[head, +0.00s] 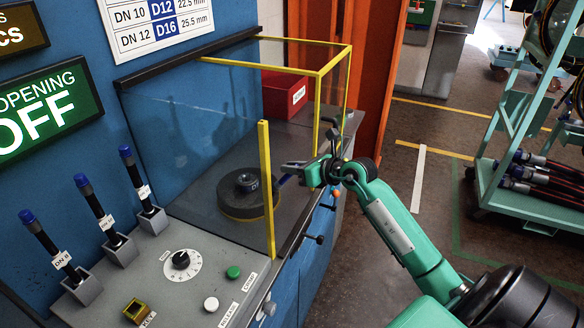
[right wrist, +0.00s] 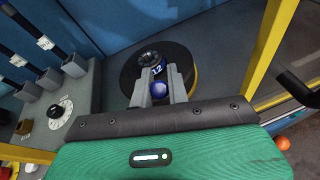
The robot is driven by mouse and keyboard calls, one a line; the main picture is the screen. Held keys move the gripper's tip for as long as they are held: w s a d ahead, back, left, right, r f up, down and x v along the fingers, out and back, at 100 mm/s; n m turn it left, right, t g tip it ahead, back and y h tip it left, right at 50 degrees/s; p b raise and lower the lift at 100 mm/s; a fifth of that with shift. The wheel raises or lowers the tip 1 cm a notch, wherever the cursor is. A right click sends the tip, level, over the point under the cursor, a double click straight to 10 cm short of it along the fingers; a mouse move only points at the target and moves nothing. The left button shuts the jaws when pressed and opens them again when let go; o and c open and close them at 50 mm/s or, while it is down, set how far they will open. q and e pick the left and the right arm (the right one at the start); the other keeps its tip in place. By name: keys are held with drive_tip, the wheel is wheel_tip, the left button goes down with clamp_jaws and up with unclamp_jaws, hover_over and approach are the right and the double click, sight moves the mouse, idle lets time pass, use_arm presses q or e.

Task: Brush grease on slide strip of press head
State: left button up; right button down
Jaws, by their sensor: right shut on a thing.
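The press head, a dark round block (head: 241,204) with a smaller black ring on top marked D12, sits on the grey bed inside the clear guard. It also shows in the right wrist view (right wrist: 130,76). My right gripper (head: 298,170) reaches in from the right at the guard's open side. It is shut on a slim blue thing (head: 285,180), seemingly the brush handle, pointing toward the press head. In the right wrist view its round blue end (right wrist: 158,88) shows between the fingers. The bristles and the slide strip cannot be made out. My left gripper is out of view.
The yellow-framed clear guard has a front post (head: 267,190) close by my gripper. A red box (head: 286,95) stands behind. Several blue-capped tools stand in grey holders at left, beside the control panel (head: 150,285). A teal rack (head: 490,175) stands at right; open floor lies between.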

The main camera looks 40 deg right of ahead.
drive_tip(key=shift+r+p, duration=2.2)
drive_tip(key=shift+r, duration=0.8)
drive_tip(key=shift+r+p, duration=1.15)
drive_tip(key=shift+r, duration=0.4)
